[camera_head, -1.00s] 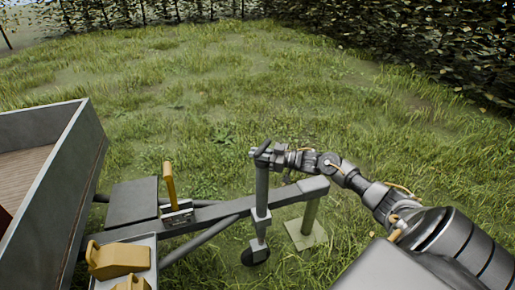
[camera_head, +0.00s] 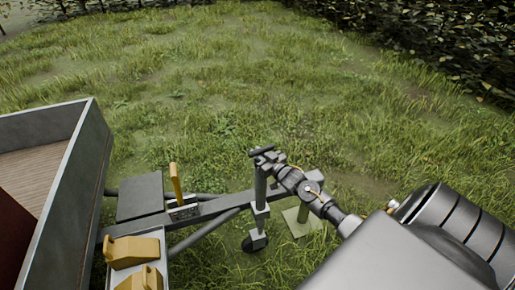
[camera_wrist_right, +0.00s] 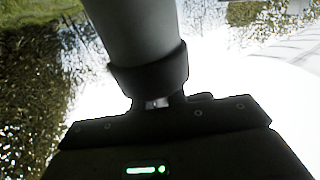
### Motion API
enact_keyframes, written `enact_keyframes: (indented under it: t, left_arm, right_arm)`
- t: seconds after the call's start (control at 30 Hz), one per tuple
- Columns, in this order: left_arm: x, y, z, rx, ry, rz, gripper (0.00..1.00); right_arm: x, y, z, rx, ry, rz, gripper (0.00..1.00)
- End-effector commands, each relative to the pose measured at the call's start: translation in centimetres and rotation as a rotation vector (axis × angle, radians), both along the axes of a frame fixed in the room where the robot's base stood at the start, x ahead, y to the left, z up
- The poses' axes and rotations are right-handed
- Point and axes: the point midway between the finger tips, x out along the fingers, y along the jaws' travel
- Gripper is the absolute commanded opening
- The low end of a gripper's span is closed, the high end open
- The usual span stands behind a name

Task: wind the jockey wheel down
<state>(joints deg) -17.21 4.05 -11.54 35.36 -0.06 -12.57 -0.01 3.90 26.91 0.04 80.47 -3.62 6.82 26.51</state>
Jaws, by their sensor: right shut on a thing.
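The jockey wheel's grey upright tube (camera_head: 260,184) stands at the front of the trailer drawbar (camera_head: 222,206). Its small dark wheel (camera_head: 249,245) is low in the grass; I cannot tell whether it touches the ground. A dark crank handle (camera_head: 262,151) sits on top of the tube. My right gripper (camera_head: 273,160) is shut on the crank handle, and its fingers are hard to make out in the head view. In the right wrist view a grey cylinder with a dark collar (camera_wrist_right: 150,68) rises just ahead of the gripper body. My left gripper is not in view.
A pale post on a square foot plate (camera_head: 304,222) stands right of the wheel. A grey-sided trailer (camera_head: 75,165) with a wooden floor is at left. A yellow lever (camera_head: 176,180) and yellow chocks (camera_head: 131,251) are on the drawbar side. Open grass lies beyond.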

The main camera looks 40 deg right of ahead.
Motion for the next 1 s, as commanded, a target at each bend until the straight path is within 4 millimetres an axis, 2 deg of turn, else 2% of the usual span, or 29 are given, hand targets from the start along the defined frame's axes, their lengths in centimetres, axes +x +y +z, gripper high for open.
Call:
enact_keyframes:
  t: [0.1, 0.4, 0.93, 0.97, 1.0]
  left_arm:
    - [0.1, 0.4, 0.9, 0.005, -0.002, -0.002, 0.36]
    - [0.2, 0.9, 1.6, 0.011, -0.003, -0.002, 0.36]
    - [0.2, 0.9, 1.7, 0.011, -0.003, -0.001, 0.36]
    - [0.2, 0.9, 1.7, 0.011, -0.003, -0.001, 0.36]
    - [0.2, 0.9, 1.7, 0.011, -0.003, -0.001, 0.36]
  right_arm:
    - [0.0, -0.1, 0.3, 0.003, -0.002, -0.069, 0.00]
    - [0.0, -0.3, 0.1, 0.001, -0.002, -0.171, 0.00]
    - [0.0, -0.4, 0.1, -0.001, -0.004, -0.190, 0.00]
    - [0.0, -0.4, 0.1, -0.001, -0.004, -0.190, 0.17]
    - [0.0, -0.4, 0.1, -0.001, -0.004, -0.190, 0.22]
